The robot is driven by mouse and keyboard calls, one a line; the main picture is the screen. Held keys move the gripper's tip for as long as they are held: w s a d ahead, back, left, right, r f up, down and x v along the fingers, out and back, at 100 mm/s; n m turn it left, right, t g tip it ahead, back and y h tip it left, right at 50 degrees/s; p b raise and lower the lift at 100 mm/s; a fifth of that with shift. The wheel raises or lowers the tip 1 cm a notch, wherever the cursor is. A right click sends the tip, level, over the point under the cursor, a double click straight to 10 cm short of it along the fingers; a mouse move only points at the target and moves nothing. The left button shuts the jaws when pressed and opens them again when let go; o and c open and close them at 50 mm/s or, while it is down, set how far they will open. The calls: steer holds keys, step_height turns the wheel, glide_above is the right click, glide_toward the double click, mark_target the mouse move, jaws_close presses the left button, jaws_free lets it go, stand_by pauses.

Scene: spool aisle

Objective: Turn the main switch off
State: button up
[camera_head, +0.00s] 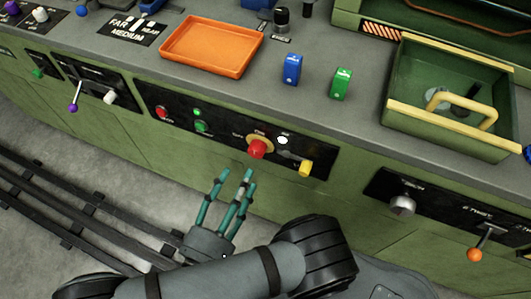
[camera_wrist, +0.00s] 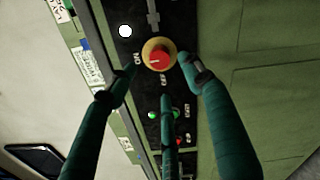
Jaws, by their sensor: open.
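The main switch is a red knob on a round yellow plate (camera_head: 258,147), set in the black panel on the green bench front. In the wrist view the red knob (camera_wrist: 160,60) shows near the top centre, with ON and OFF lettering beside it. A pale mark on its face lies on the side towards ON. My gripper (camera_head: 232,178) has three teal fingers spread open, just below and in front of the knob. In the wrist view my gripper (camera_wrist: 155,82) is empty; its fingers spread around and below the knob in the picture, and contact cannot be told.
On the same panel are a lit white lamp (camera_head: 284,140), a yellow handle (camera_head: 305,168), and red and green buttons (camera_head: 200,126) to the left. Above, the bench top bears an orange tray (camera_head: 212,45), a blue block (camera_head: 292,69) and a green block (camera_head: 341,83).

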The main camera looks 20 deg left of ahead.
mark_target(254, 154)
steer(key=w, duration=0.7)
steer(key=shift+w+d, duration=0.15)
steer(key=shift+w, duration=0.25)
steer(key=shift+c, duration=0.7)
steer(key=c, duration=1)
